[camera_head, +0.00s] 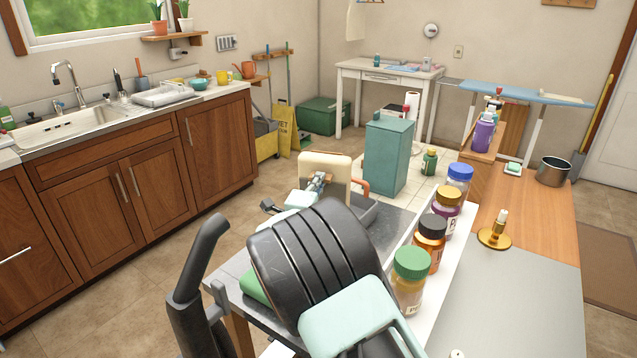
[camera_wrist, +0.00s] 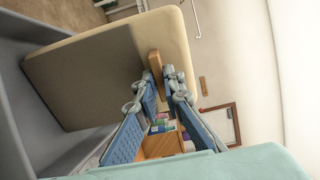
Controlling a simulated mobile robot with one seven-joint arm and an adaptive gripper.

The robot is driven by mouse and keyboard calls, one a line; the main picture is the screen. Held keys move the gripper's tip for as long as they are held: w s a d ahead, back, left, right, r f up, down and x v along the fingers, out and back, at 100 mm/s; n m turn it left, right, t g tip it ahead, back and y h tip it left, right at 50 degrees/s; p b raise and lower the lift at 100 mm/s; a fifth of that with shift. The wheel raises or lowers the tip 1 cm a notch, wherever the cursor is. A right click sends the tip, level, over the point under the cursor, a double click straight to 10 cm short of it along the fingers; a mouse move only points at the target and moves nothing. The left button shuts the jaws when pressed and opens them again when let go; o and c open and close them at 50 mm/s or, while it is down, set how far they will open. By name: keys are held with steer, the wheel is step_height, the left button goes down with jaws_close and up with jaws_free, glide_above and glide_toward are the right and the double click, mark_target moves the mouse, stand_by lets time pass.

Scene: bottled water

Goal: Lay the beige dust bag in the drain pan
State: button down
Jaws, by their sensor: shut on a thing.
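The beige dust bag (camera_head: 325,160) is a flat, rounded slab standing about upright in the head view. In the wrist view the dust bag (camera_wrist: 108,65) fills the upper left, with a small brown tab (camera_wrist: 156,72) on its edge between my fingertips. My gripper (camera_head: 319,183) is shut on the dust bag; it also shows in the wrist view (camera_wrist: 162,84). The dark grey drain pan (camera_head: 368,214) is low beside and beneath the bag, largely hidden by my arm. A grey wall, apparently the pan's (camera_wrist: 28,105), is at the wrist view's left. Whether the bag touches the pan is unclear.
Several lidded bottles, including a green-capped one (camera_head: 410,280), stand in a row on a white strip right of the pan. A teal bin (camera_head: 388,157) stands behind. An orange-red curved part (camera_head: 358,187) shows near the pan. A brass candlestick (camera_head: 495,233) stands farther right.

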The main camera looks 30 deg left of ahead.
steer(key=c, duration=2)
jaws_free()
steer(key=shift+c, duration=0.2)
steer(key=v, duration=1.2)
steer(key=shift+r, duration=0.15)
